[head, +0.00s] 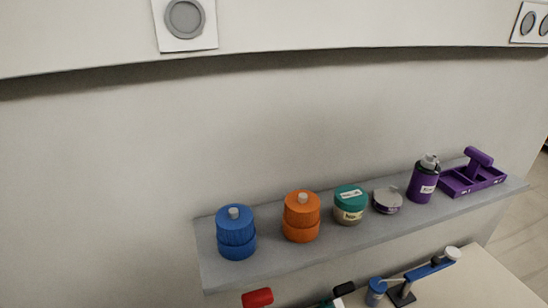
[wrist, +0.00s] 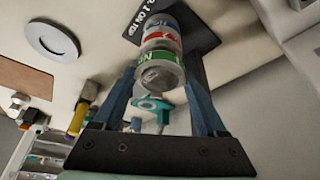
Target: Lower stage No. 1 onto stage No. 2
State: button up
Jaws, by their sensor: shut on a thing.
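In the wrist view my gripper (wrist: 159,70) is shut on a clear round stage with a green band (wrist: 153,59), with one finger on each side of it. The band's lettering is only partly readable. Past it, in line, stand further banded rings: a stage with a red band (wrist: 161,40) and one with a blue band (wrist: 157,23). They rest on a black plate (wrist: 198,34) with white lettering that reads partly "ON TOP". The picture does not settle whether the green-banded stage touches the red-banded one. My gripper does not show clearly in the head view.
A teal ring-shaped part (wrist: 150,106) shows between my fingers. A white disc (wrist: 53,39), a yellow-and-dark tool (wrist: 79,117) and a rack (wrist: 40,155) lie to the left. In the head view a grey shelf (head: 285,262) holds several jars; a blue-armed device (head: 430,268) stands below.

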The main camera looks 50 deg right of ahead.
jog(key=shift+f+b, duration=0.3)
jog(key=shift+f, duration=0.2)
dwell(0.8)
jog(key=o, duration=1.4)
jog(key=shift+o, duration=0.2)
jog(key=b+v, duration=0.1)
jog(key=v, duration=1.2)
